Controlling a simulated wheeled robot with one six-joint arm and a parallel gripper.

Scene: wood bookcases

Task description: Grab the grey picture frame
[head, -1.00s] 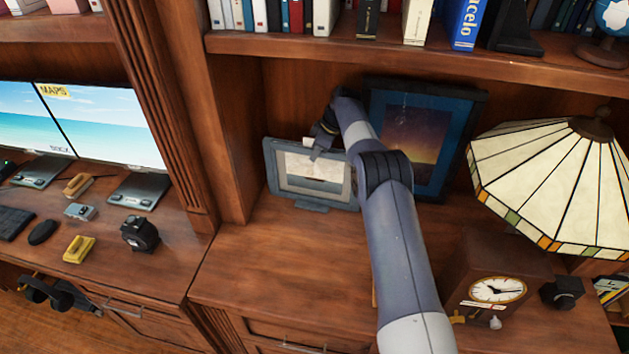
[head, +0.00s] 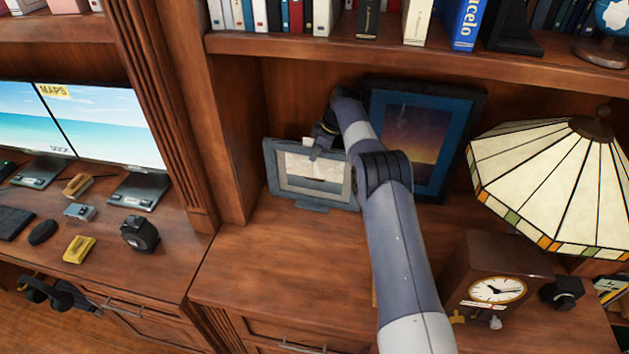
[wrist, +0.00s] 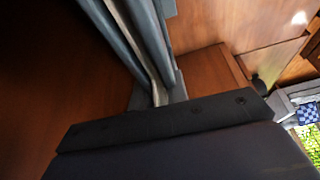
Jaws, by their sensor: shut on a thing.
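The grey picture frame (head: 282,185) stands upright on the lower shelf surface, near the left side panel of the bookcase. It holds a pale picture, and a grey foot shows below it. My gripper (head: 314,150) is at the frame's top edge, shut on it. My arm covers part of the frame's right side. In the wrist view the frame (wrist: 125,35) is seen edge-on as grey strips running down to the dark gripper body (wrist: 165,125). The fingertips are not clearly visible there.
A larger dark-blue picture frame (head: 452,140) leans behind and right of my arm. A stained-glass lamp (head: 550,185) and a wooden clock (head: 485,268) stand to the right. A shelf of books (head: 300,45) is above. The surface (head: 270,265) in front is clear.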

